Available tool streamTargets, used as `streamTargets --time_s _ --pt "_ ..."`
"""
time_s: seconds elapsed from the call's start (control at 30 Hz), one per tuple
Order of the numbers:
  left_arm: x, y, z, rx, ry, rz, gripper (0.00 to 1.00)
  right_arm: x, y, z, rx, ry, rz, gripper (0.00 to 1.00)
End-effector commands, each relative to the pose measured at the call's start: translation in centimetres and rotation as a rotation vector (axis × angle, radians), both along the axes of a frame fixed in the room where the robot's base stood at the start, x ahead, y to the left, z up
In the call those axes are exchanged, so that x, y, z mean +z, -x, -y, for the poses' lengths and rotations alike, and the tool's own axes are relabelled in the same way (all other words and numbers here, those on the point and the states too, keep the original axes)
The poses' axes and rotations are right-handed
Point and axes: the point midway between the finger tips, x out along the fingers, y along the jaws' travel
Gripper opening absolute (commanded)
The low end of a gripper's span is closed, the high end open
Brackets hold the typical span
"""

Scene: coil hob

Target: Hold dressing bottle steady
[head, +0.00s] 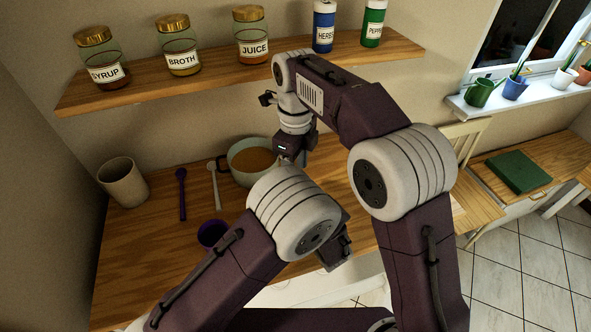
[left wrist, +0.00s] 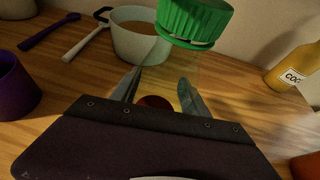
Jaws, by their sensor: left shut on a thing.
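The dressing bottle, clear with a green ribbed cap (left wrist: 194,20), stands between the fingers of my left gripper (left wrist: 159,80) in the left wrist view. The fingers are shut on its clear body, and something dark red shows low inside or behind it. No label on it is visible. In the head view the bottle and the left fingers are hidden behind my own arm. My right gripper (head: 290,158) points down by the right side of the bowl in the head view. Its fingers are too small and covered to tell their opening.
A bowl of orange-brown soup (head: 255,160), beige tumbler (head: 122,182), purple spoon (head: 181,195), white spoon (head: 214,188) and purple cup (head: 212,234) stand or lie on the wooden counter. A yellow bottle (left wrist: 293,68) is at right in the wrist view. A shelf (head: 215,70) with jars hangs above.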

Motion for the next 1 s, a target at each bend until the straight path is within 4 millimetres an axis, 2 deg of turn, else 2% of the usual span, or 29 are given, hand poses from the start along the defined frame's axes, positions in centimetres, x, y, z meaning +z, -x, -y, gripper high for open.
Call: streamTargets --time_s 0.1,0.2,0.47,0.6,0.67,0.77,0.87,1.0 --pt "0.1 0.0 0.0 0.000 0.000 0.001 0.00 -1.6 0.0 0.0 0.001 0.001 -0.002 0.52" --pt "0.1 0.0 0.0 0.000 0.000 0.001 0.00 -2.2 0.0 0.0 0.001 0.001 0.000 0.52" --pt "0.1 0.0 0.0 0.000 0.000 0.001 0.00 -2.4 0.0 0.0 0.001 0.000 0.001 0.52" --pt "0.1 0.0 0.0 0.000 0.000 0.001 0.00 -2.4 0.0 0.0 0.001 0.000 0.001 0.13" --pt "0.1 0.0 0.0 0.000 0.000 0.001 0.00 -2.4 0.0 0.0 0.001 0.000 0.001 0.00" --pt "0.1 0.0 0.0 0.000 0.000 0.001 0.00 -2.4 0.0 0.0 0.008 0.000 0.001 0.00" --pt "0.1 0.0 0.0 0.000 0.000 0.001 0.00 -2.4 0.0 0.0 0.111 -0.001 0.001 0.00" --pt "0.1 0.0 0.0 0.000 0.000 0.001 0.00 -2.3 0.0 0.0 0.504 -0.001 0.001 0.00"
